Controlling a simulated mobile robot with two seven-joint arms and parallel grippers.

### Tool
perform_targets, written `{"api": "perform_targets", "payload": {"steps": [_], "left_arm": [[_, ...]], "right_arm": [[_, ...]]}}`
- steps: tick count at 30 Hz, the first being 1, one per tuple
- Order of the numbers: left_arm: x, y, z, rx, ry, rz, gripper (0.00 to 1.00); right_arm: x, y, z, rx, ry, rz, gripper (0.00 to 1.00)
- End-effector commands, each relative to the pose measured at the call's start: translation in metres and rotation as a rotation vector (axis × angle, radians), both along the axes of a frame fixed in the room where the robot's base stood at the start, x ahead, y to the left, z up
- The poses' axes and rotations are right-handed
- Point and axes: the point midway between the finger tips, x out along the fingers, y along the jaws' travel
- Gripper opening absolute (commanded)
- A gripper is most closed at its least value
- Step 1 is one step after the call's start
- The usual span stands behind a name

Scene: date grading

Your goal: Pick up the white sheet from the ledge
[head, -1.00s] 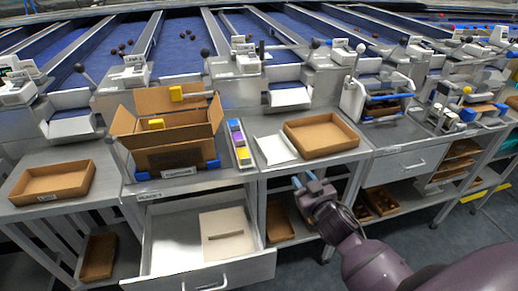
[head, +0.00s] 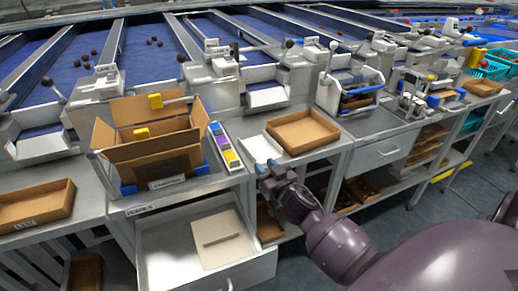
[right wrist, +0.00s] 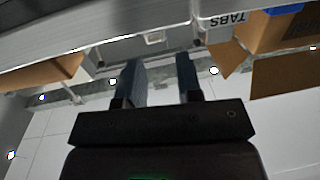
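The white sheet (head: 262,148) lies flat on the grey ledge, just left of a shallow cardboard tray (head: 303,132). My right gripper (head: 264,166) is at the front edge of the ledge, overlapping the sheet's near edge in the head view. Whether it touches the sheet I cannot tell. In the right wrist view the gripper's two dark fingers (right wrist: 159,75) are apart with nothing between them. The sheet cannot be made out in that view. My left gripper is not in view.
An open cardboard carton (head: 150,150) and a strip of coloured blocks (head: 224,146) stand left of the sheet. Below, an open drawer (head: 160,262) holds a cream panel (head: 221,239).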

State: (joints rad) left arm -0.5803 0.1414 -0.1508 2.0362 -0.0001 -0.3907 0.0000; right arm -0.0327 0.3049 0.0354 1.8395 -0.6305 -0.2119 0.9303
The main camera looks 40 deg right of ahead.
Motion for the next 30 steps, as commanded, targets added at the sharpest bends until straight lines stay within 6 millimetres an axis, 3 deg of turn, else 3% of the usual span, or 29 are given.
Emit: {"api": "perform_targets", "payload": {"steps": [7, 17, 26, 30], "left_arm": [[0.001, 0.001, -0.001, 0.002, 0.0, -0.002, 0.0], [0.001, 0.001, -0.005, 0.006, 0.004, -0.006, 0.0], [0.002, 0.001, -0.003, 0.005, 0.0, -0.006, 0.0], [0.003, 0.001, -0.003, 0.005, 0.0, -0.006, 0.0]], "right_arm": [[0.015, -0.001, -0.001, 0.0, 0.0, 0.0, 0.33], [0.054, -0.003, -0.006, -0.001, 0.001, 0.001, 0.33], [0.059, -0.004, -0.006, 0.0, 0.001, 0.0, 0.33], [0.059, -0.004, -0.006, 0.0, 0.001, 0.0, 0.16]]}}
